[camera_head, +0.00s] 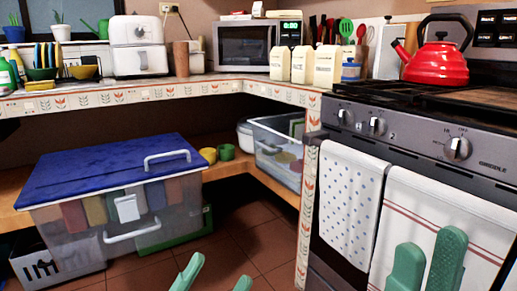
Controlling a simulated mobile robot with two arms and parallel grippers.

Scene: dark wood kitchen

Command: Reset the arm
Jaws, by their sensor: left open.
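My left gripper (218,270) shows at the bottom edge, left of centre, as two green fingers with a gap between them. It is open and empty, above the tiled floor in the picture. My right gripper (429,243) shows at the bottom right as two green fingers in front of the towels on the oven. Its fingertips stand apart with the striped towel visible between them, and nothing is held. The arms behind both grippers are out of the frame.
The stove (425,130) carries a red kettle (437,65). A polka-dot towel (350,205) and a striped towel (485,225) hang in front. A blue-lidded bin (110,165) sits on the low shelf at left. Brown floor (245,225) lies open between bin and stove.

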